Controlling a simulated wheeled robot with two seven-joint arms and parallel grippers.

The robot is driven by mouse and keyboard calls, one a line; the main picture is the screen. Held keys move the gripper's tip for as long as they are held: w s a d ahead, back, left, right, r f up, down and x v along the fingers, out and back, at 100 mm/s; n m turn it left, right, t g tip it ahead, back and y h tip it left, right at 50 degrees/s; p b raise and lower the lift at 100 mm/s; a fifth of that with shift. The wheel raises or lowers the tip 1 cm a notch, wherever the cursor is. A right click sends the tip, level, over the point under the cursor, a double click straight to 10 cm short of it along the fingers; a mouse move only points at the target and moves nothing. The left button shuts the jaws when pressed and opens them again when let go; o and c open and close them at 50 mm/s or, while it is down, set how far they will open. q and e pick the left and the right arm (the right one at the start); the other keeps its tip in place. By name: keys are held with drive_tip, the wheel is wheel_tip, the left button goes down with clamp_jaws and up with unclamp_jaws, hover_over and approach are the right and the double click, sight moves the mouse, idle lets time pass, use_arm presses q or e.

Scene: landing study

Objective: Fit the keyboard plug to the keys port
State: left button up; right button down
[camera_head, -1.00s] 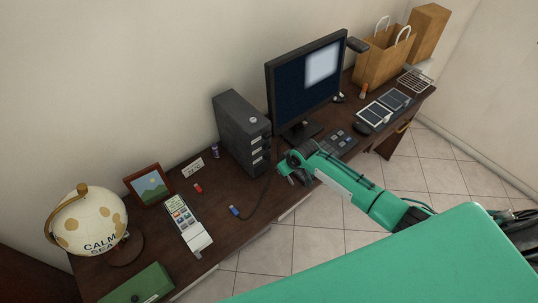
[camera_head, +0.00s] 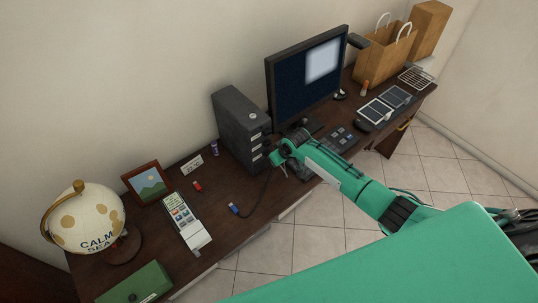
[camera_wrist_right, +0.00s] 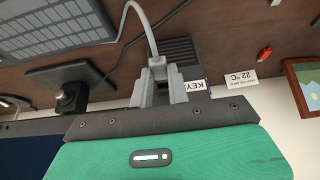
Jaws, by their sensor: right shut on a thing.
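My right gripper (camera_head: 279,160) is at the front face of the dark computer tower (camera_head: 238,128). In the right wrist view, its fingers (camera_wrist_right: 160,88) are shut on the keyboard plug (camera_wrist_right: 157,68), which is mostly hidden between them. A grey cable (camera_wrist_right: 142,20) loops from the plug toward the keyboard (camera_wrist_right: 55,28). The keyboard also shows in the head view (camera_head: 342,140). A white label reading "KEY" (camera_wrist_right: 195,87) is just beside the fingers, partly covered. The keys port itself is hidden, and I cannot tell whether the plug touches it. My left gripper is out of view.
A blue plug (camera_head: 234,209) on a dark cable lies in front of the tower. The monitor (camera_head: 308,80) is right of the tower.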

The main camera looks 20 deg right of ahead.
drive_tip(key=shift+w+a, duration=0.1)
drive_tip(key=shift+w, duration=0.15)
drive_tip(key=shift+w+a+b, duration=0.1)
drive_tip(key=shift+w+b, duration=0.25)
drive_tip(key=shift+w+a, duration=0.2)
drive_tip(key=shift+w, duration=0.3)
idle(0.6)
drive_tip(key=c, duration=1.3)
unclamp_jaws()
drive_tip(key=shift+r, duration=0.1)
